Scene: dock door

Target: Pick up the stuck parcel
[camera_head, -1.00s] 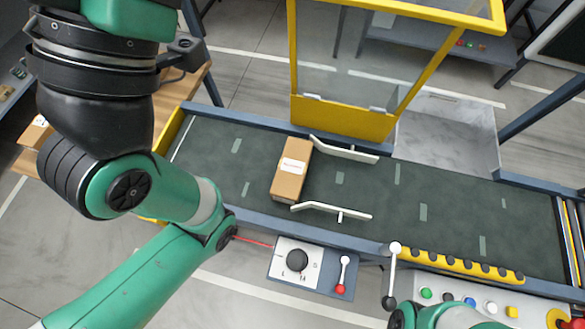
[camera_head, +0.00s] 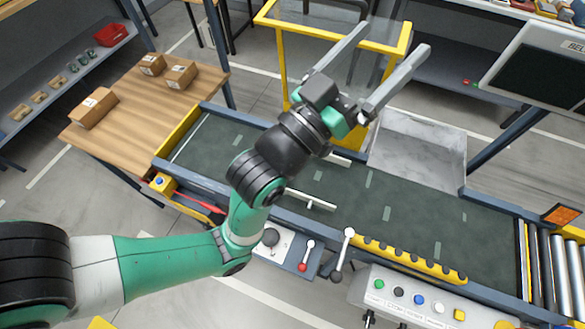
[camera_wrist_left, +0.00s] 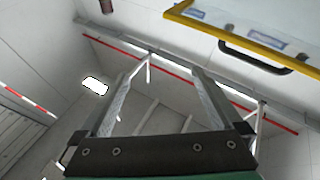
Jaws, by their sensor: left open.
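The stuck parcel does not show now; in the head view my left arm covers the part of the dark green conveyor belt (camera_head: 400,205) beside the pale guide rails, where it lay earlier. The near guide rail (camera_head: 312,200) is clear to see, and the far one (camera_head: 338,159) is partly covered. My left gripper (camera_head: 390,40) is open and empty, its two long grey fingers pointing up and away over the yellow-framed clear gate. In the left wrist view its fingers (camera_wrist_left: 168,68) are apart with nothing between them. My right gripper is not in view.
Cardboard boxes (camera_head: 95,107) sit on a wooden table (camera_head: 135,125) at the left. A control panel (camera_head: 420,300) and levers (camera_head: 343,250) line the belt's near side. The yellow gate frame (camera_head: 282,62) stands behind the belt; a grey chute (camera_head: 418,150) is beside it.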

